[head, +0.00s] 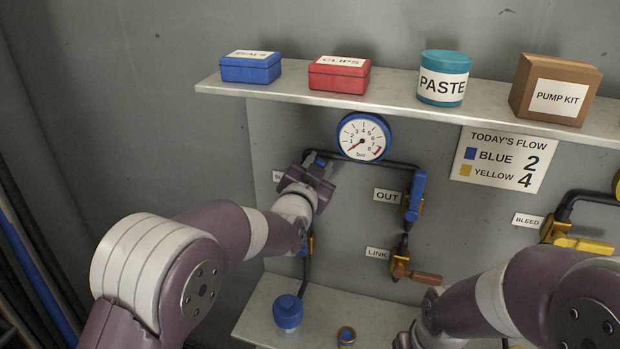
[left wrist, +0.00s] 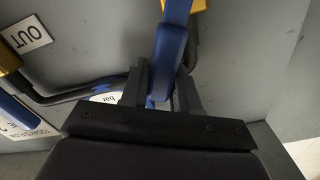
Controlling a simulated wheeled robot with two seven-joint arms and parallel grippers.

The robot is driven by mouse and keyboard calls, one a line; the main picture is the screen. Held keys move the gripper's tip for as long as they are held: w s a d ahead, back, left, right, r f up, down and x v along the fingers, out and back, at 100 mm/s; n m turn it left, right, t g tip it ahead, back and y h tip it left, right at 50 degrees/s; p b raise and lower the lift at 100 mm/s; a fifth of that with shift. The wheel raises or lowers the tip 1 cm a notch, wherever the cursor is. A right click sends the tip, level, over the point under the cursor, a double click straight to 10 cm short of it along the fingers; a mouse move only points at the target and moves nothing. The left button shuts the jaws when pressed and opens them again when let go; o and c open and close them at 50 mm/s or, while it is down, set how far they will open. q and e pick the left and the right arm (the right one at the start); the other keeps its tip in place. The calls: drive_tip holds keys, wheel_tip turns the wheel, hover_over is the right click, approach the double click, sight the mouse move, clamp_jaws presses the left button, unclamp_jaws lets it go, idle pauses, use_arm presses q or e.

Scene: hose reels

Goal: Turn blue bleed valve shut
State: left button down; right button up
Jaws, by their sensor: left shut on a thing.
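My left gripper (head: 320,170) is at the left end of the dark pipe, below and left of the blue pressure gauge (head: 364,137). It is shut on a blue valve lever (left wrist: 167,55), which runs between its fingers in the left wrist view. A yellow valve part (left wrist: 197,5) shows at that view's top edge. In the head view my gripper and wrist hide most of this valve, and the label beside it is mostly covered. My right gripper (head: 403,341) is at the bottom edge, partly cut off; its jaws cannot be made out.
The blue OUT valve (head: 415,196) and orange-handled LINK valve (head: 413,273) are right of my left gripper. A yellow BLEED valve (head: 575,240) is far right. A shelf (head: 215,88) with boxes runs above. A blue cap (head: 288,312) stands on the lower ledge.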

use_arm(q)
drive_tip(key=d+f+m+b, duration=0.1)
drive_tip(key=m, duration=0.1)
drive_tip(key=d+f+m, duration=0.1)
drive_tip(key=m, duration=0.1)
drive_tip(key=s+d+f+m+b, duration=0.1)
drive_tip(key=m, duration=0.1)
drive_tip(key=shift+s+d+f+b, duration=0.1)
drive_tip(key=shift+d+f+b, duration=0.15)
drive_tip(key=shift+f+b, duration=0.1)
drive_tip(key=f+m, duration=0.1)
drive_tip(key=m, duration=0.1)
drive_tip(key=d+f+m, duration=0.1)
drive_tip(key=shift+s+f+m+b, duration=0.1)
drive_tip(key=shift+s+m+b, duration=0.05)
drive_tip(key=shift+m+b, duration=0.2)
drive_tip(key=shift+f+m, duration=1.1)
drive_tip(key=shift+m, duration=0.45)
drive_tip(key=shift+f, duration=0.1)
drive_tip(key=c, duration=0.9)
unclamp_jaws()
drive_tip(key=b+v, duration=0.2)
drive_tip(key=v, duration=1)
drive_tip(key=shift+s, duration=0.4)
